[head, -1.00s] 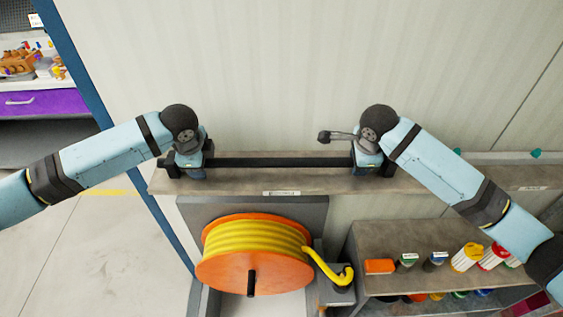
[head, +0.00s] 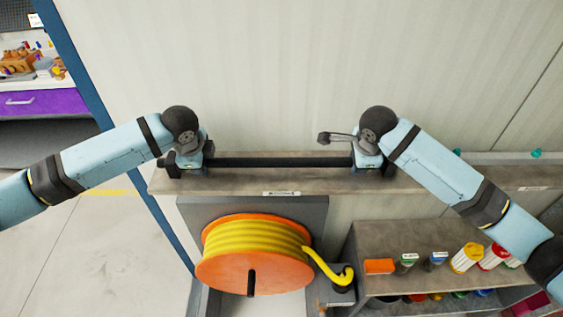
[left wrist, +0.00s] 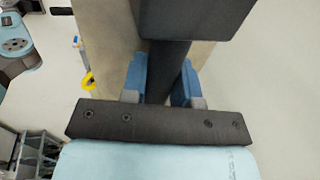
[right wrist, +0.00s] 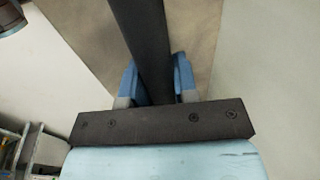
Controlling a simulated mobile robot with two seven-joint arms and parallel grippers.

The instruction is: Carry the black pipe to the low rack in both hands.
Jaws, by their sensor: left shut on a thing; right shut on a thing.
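The black pipe (head: 280,162) lies level, left to right, along the brown-grey ledge (head: 240,182) against the pale wall. It also shows in the left wrist view (left wrist: 165,78) and the right wrist view (right wrist: 146,50). My left gripper (head: 190,168) is shut on the pipe towards its left part. My right gripper (head: 368,166) is shut on it towards its right part. Blue fingers flank the pipe in both wrist views. Whether the pipe touches the ledge or hangs just above it, I cannot tell. The grippers hide parts of the pipe.
An orange reel with yellow hose (head: 255,255) stands below the ledge. A lower shelf (head: 400,235) at right holds several bottles and an orange box (head: 379,266). The pale wall (head: 280,70) closes off the back. Open floor (head: 85,245) shows at left.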

